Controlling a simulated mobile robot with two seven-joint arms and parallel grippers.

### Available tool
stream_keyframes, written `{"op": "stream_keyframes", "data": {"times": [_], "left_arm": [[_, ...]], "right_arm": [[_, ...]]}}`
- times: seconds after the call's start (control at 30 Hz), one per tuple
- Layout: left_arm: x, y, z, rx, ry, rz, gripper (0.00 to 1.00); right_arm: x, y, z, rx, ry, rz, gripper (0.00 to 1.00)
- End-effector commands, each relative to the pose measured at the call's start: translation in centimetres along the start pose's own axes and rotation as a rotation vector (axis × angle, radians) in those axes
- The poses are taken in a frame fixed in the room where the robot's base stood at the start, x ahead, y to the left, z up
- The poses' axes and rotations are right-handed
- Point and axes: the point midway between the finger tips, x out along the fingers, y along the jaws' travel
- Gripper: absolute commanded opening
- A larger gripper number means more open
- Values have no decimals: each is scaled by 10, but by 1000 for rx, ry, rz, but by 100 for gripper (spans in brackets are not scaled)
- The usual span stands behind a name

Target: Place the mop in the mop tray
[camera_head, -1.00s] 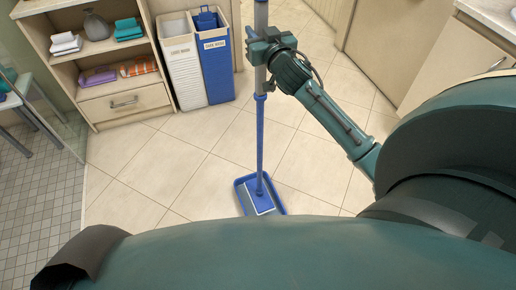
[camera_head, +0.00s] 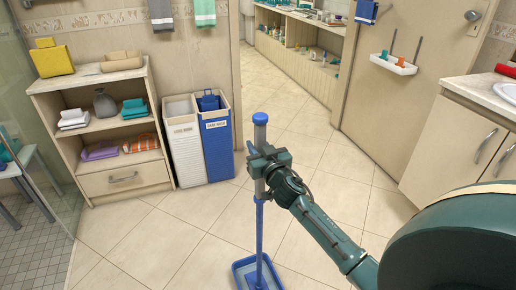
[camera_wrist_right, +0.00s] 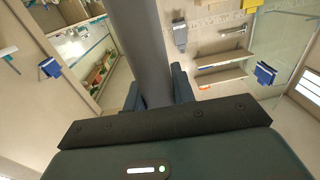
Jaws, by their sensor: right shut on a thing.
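The mop (camera_head: 259,232) stands upright in the head view, with a blue cap, a grey upper pole and a blue lower pole. My right gripper (camera_head: 262,168) is shut around the grey pole, which also fills the middle of the right wrist view (camera_wrist_right: 140,50). The blue mop tray (camera_head: 238,268) is on the floor at the bottom edge, partly cut off. The mop's lower end is within the tray's outline; whether it rests on the tray's bottom is hard to tell. My left gripper is out of view.
A white bin (camera_head: 184,150) and a blue bin (camera_head: 218,145) stand behind the mop, next to an open shelf unit (camera_head: 121,135). A vanity cabinet (camera_head: 455,145) is at the right. Tiled floor around the tray is clear.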

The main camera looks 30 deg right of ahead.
Motion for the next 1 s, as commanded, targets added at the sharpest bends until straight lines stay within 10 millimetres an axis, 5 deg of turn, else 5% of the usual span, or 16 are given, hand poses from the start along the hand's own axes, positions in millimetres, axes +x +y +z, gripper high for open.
{"op": "stream_keyframes", "data": {"times": [0.23, 0.27, 0.5, 0.83, 1.0], "left_arm": [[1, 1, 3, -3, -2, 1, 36], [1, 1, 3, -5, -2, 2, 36], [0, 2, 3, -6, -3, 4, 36], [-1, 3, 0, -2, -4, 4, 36], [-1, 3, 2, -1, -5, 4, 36]], "right_arm": [[1, 0, -1, 0, 7, -1, 0], [0, 0, 2, 0, 0, 1, 26], [0, 0, 2, 0, -1, 1, 46], [-1, 0, -2, 0, -1, 0, 47], [-25, 0, 1, 2, -3, 0, 47]]}}
